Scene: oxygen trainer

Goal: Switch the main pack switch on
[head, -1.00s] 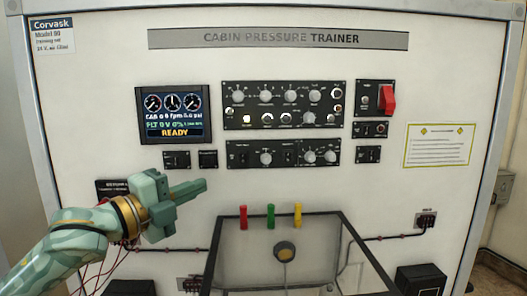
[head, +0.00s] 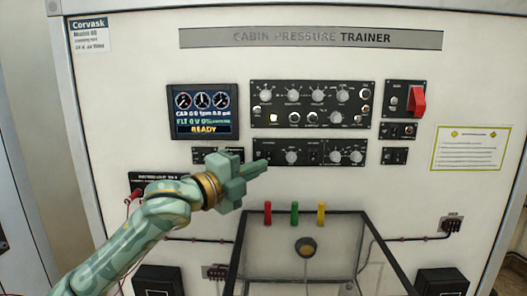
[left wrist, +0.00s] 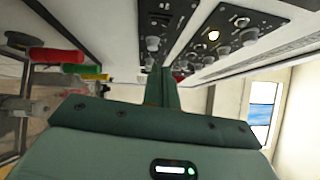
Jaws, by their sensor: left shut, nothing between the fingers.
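My left gripper (head: 260,166) is shut and empty. Its fingertips are at the lower left part of the lower black control panel (head: 324,152), which carries several knobs and small dark switches. I cannot read which switch is the main pack switch, nor tell whether the tips touch the panel. In the left wrist view the closed fingers (left wrist: 160,76) point at this panel (left wrist: 163,14), beside a grey knob (left wrist: 152,43). The hand partly covers a small black panel (head: 204,155) below the display. My right gripper is not in view.
The display (head: 203,112) reads READY. An upper knob panel (head: 312,109) has a lit button. A red guarded switch (head: 418,101) is at right. Red (head: 268,213), green (head: 295,212) and yellow (head: 321,213) handles stand above a framed clear box (head: 240,252).

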